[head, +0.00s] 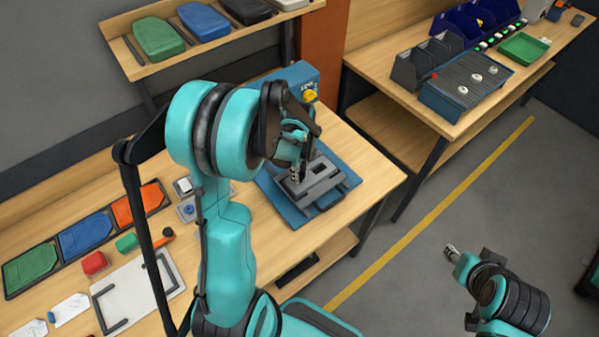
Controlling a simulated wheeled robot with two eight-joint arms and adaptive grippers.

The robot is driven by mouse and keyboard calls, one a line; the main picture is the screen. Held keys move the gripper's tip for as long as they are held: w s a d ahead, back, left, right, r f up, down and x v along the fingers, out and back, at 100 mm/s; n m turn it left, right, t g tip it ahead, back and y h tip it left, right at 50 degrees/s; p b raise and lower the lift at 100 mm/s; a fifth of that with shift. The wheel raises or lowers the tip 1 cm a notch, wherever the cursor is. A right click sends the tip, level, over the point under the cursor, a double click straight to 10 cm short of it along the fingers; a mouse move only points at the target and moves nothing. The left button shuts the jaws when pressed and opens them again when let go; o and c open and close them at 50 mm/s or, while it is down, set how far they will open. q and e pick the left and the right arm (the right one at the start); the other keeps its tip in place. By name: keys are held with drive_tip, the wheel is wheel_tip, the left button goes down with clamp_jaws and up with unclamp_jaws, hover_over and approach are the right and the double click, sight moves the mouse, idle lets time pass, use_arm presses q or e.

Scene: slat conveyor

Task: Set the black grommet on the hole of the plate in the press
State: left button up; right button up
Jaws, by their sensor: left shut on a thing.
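The press (290,212) is a blue machine on the wooden bench, with a grey plate (322,190) in its bed. The plate's hole cannot be made out. My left gripper (296,178) points down at the left part of the plate, very close above it. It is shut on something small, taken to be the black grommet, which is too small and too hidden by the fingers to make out. Whether it touches the plate cannot be told. My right gripper (452,252) is at the lower right, away from the bench over the floor; its jaw opening is unclear.
Green, blue and orange panels in a black tray (50,269), a red block (95,262) and a white board (137,290) lie left on the bench. A shelf (155,67) is above. A second bench (395,85) stands back right, past clear floor.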

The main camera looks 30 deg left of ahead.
use_arm(q)
drive_tip(key=shift+f+b, duration=0.5)
drive_tip(key=shift+b, duration=0.4)
idle(1.2)
idle(0.3)
drive_tip(key=o, duration=0.8)
wheel_tip(320, 180, up, 12)
